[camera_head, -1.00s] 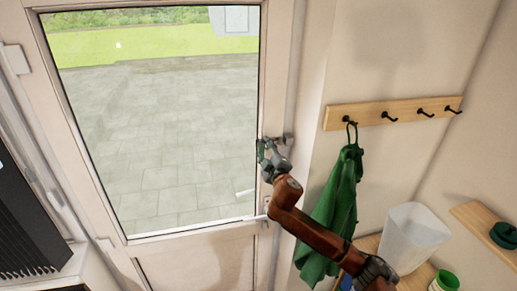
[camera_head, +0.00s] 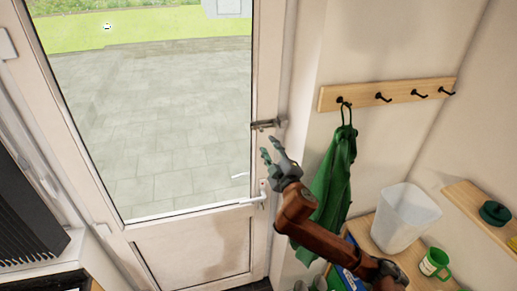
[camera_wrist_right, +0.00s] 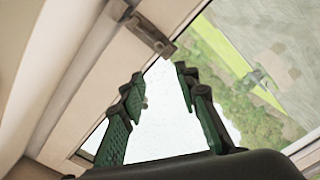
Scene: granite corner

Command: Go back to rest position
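My right gripper (camera_head: 270,149) is in front of the right edge of a white glazed door (camera_head: 262,80), a little below the dark bolt (camera_head: 268,124) on its frame. In the right wrist view the gripper (camera_wrist_right: 155,85) has its two green-padded fingers apart with nothing between them. The bolt also shows in the wrist view (camera_wrist_right: 146,34), beyond the fingers and apart from them. The door looks closed, and its lever handle (camera_head: 252,199) sits below the gripper. My left gripper is not in view.
A green cloth (camera_head: 331,190) hangs from a wooden hook rail (camera_head: 385,95) right of my arm. A white bin (camera_head: 404,218) and a green mug (camera_head: 434,263) stand on a wooden surface at the lower right. A dark slatted object (camera_head: 30,205) is at the left.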

